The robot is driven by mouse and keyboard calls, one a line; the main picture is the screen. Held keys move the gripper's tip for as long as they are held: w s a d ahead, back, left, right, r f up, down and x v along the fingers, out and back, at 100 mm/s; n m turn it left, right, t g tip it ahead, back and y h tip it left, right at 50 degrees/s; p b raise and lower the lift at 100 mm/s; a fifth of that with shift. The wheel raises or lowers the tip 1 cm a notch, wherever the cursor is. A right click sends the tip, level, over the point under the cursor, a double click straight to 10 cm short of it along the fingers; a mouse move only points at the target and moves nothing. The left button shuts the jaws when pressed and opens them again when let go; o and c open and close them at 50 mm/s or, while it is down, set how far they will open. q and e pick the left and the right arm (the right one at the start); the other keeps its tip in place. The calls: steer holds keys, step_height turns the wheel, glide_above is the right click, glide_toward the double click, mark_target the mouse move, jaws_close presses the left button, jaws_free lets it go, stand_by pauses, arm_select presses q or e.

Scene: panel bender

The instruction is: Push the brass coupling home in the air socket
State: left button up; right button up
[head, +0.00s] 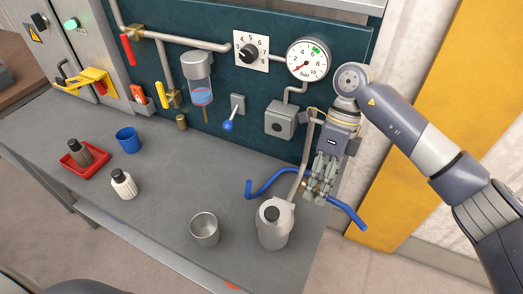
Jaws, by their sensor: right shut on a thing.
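My right gripper (318,192) points down at the right end of the bench and is shut on the brass coupling. Its fingers hide most of the coupling; only small brass-coloured bits show between them. A blue hose (270,182) shows on both sides of the fingers, and its right end (350,214) hangs past the bench edge. A grey box with a round dark centre (280,119), which looks like the air socket, is on the green panel below the gauge. The gripper is below and right of it, apart from it. My left gripper is not in view.
A grey jug (274,226) stands close left of the gripper, with a metal cup (205,229) beside it. A blue-knobbed lever (229,125) and a pressure gauge (308,60) are on the panel (150,60). The middle of the bench (175,185) is clear.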

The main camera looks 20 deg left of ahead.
steer(key=w+a+r+m+t+y+p, duration=0.1)
steer(key=a+r+m+t+y+p, duration=0.2)
steer(key=a+m, duration=0.45)
steer(key=w+a+m+t+y, duration=0.25)
steer(key=a+m+y, duration=0.3)
steer(key=m, duration=0.35)
arm_select(q)
steer(key=b, duration=0.1)
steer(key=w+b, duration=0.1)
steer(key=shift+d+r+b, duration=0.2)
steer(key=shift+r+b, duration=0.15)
steer(key=shift+b, duration=0.05)
arm_select(e)
steer(key=shift+h, duration=0.35)
steer(key=w, duration=0.6)
steer(key=shift+d, duration=0.2)
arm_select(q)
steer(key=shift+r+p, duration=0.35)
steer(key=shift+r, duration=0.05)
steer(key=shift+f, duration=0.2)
arm_select(e)
steer(key=shift+w+d, duration=0.1)
steer(key=shift+w, duration=0.25)
